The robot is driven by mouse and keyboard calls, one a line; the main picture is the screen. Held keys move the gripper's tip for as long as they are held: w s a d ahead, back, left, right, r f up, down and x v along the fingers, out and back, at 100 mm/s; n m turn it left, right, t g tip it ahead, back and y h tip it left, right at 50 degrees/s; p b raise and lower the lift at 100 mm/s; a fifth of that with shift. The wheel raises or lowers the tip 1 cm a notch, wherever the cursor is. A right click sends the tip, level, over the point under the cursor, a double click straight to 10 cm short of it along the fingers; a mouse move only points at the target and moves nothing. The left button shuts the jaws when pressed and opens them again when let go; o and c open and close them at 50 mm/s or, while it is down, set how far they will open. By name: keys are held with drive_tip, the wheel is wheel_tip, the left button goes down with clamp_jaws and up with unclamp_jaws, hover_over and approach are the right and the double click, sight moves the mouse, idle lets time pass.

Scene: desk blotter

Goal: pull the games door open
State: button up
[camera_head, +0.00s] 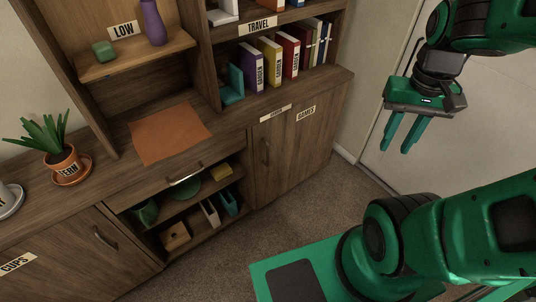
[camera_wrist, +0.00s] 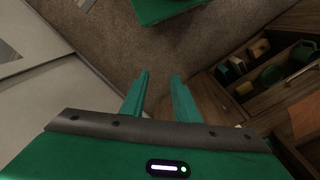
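The games door (camera_head: 295,158) is the wooden cabinet door at the right end of the unit in the head view. My gripper (camera_head: 397,146) is open and empty, to the right of the cabinet and well apart from the door, fingers pointing down. The door's handle cannot be made out there.
An open shelf compartment (camera_head: 190,208) with small items is left of the door. Books (camera_head: 270,62) and a teal bookend (camera_head: 233,86) stand above the counter. A cups door (camera_head: 65,262) is at lower left. Carpet (camera_head: 285,225) before the games door is clear.

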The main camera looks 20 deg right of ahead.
drive_tip(key=w+f+n+t+h, duration=0.1)
drive_tip(key=w+f, duration=0.2)
drive_tip(key=w, duration=0.3)
drive_tip(key=w+f+n, duration=0.1)
drive_tip(key=w+f, duration=0.2)
drive_tip(key=w, duration=0.4)
drive_tip(key=n+t+y, duration=0.2)
drive_tip(key=n+t, duration=0.1)
drive_tip(key=n, duration=0.2)
hover_over(267, 163)
drive_tip(key=f, duration=3.3)
drive_tip(key=shift+w+d, duration=0.2)
drive_tip(key=shift+w, duration=0.1)
clamp_jaws()
